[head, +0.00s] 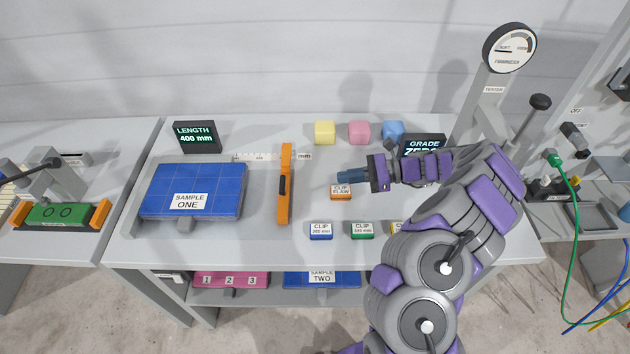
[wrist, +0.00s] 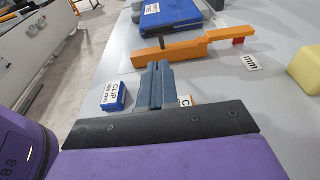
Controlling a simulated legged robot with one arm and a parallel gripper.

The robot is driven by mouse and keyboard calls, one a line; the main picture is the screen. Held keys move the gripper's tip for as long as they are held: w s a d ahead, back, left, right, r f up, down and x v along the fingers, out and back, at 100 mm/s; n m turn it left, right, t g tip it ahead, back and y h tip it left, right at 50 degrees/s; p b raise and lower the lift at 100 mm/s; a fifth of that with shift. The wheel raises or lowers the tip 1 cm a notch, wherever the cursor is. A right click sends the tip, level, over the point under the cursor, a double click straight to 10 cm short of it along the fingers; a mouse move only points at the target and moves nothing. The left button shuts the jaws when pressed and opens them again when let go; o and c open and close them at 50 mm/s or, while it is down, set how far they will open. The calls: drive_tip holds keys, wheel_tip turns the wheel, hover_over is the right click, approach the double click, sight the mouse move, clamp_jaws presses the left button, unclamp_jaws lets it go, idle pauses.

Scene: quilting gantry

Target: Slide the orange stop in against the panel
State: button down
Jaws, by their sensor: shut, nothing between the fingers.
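The orange stop (head: 285,190) is a long upright bar with a dark handle on the table, to the right of the blue quilted panel labelled SAMPLE ONE (head: 215,182). A gap of bare table shows between them. In the wrist view the stop (wrist: 185,50) lies ahead of my fingers, with the blue panel (wrist: 175,14) beyond it. My gripper (head: 340,176) is shut and empty, to the right of the stop and apart from it, above the orange CLIP FLAW block (head: 341,194). In the wrist view the shut fingers (wrist: 157,78) partly hide that block.
A white ruler (head: 258,156) runs behind the stop; the LENGTH display (head: 196,136) reads 400 mm. Blue (head: 321,230) and green (head: 362,230) clip blocks stand at the front. Yellow (head: 325,132), pink (head: 359,132) and blue (head: 393,131) blocks stand at the back. Table between stop and gripper is clear.

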drive_tip(key=a+f+b, duration=0.1)
drive_tip(key=a, duration=0.3)
drive_tip(key=a+b, duration=0.1)
drive_tip(key=a, duration=0.4)
drive_tip(key=a+f+b, duration=0.1)
drive_tip(key=a, duration=0.3)
drive_tip(key=shift+w+a+f+b, duration=0.15)
drive_tip(key=shift+w+f+b, duration=0.05)
drive_tip(key=shift+f+b, duration=0.1)
drive_tip(key=shift+a, duration=0.3)
drive_tip(key=a+p, duration=0.1)
drive_tip(key=a, duration=1)
drive_tip(key=shift+w+a, duration=0.15)
drive_tip(key=shift+a, duration=0.05)
drive_tip(key=shift+d, duration=0.1)
drive_tip(key=shift+d+r, duration=0.1)
drive_tip(key=shift+d+r+p, duration=0.1)
drive_tip(key=shift+d+p, duration=0.25)
drive_tip(key=shift+p, duration=0.05)
drive_tip(key=d+r+p, duration=0.2)
drive_tip(key=d+p, duration=0.1)
drive_tip(key=d, duration=0.9)
drive_tip(key=shift+d, duration=0.2)
